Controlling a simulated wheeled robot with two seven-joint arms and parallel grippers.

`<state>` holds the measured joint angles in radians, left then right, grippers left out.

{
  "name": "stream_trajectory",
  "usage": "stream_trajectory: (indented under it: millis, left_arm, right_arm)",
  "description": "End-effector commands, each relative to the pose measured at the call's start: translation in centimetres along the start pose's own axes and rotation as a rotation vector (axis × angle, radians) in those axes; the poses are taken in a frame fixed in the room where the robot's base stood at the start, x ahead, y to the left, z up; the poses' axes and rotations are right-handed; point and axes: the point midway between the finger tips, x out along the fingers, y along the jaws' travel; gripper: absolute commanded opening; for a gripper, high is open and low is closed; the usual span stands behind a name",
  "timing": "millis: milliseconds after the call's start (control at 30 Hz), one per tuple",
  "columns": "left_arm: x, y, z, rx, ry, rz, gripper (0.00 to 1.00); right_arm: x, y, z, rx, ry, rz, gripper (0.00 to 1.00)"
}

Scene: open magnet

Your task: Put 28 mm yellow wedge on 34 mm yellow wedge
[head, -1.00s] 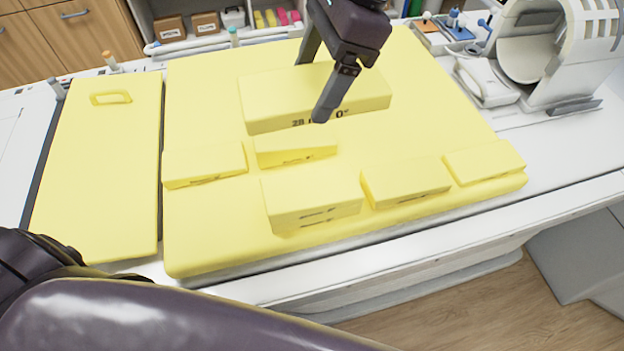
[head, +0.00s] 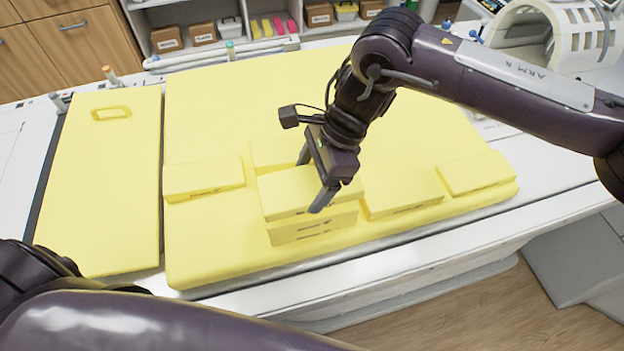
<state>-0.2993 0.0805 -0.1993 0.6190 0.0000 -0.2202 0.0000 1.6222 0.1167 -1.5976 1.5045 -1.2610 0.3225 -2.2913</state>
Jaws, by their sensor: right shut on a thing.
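My right gripper (head: 312,181) is shut on a yellow wedge (head: 284,193), the one whose marking read 28 mm a second ago. The held wedge is level over a yellow wedge stack (head: 300,231) near the front edge of the yellow pad. It lines up closely with that stack, and I cannot tell whether it touches or hovers just above. The labels on the stack's front are too small to read, so I cannot confirm which is the 34 mm wedge. My left gripper is out of view; only my left arm shows at the lower left.
Other yellow wedges lie on the pad (head: 225,115): one to the left (head: 203,177), one behind the stack (head: 272,148), two to the right (head: 403,197) (head: 474,172). A yellow board (head: 105,190) lies at the left. The back of the pad is clear.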

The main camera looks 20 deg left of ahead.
Motion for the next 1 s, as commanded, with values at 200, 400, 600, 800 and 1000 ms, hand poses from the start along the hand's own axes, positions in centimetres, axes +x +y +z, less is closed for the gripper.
stream_trajectory:
  millis: [200,400,600,800,1000]
  left_arm:
    - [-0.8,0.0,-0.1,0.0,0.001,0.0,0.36]
    - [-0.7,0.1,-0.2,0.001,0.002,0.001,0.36]
    - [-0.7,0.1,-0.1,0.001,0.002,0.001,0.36]
    - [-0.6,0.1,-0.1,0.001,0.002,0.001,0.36]
    - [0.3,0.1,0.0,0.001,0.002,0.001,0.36]
  right_arm:
    - [1.9,0.0,-0.8,0.0,0.001,0.0,0.55]
    - [1.9,0.0,-0.8,0.0,0.001,0.0,0.85]
    - [1.9,0.0,-0.8,0.0,0.001,0.0,0.98]
    - [1.8,0.0,-0.8,0.0,0.001,-0.001,0.98]
    - [-0.5,-0.1,-0.9,-0.001,0.001,-0.004,0.98]
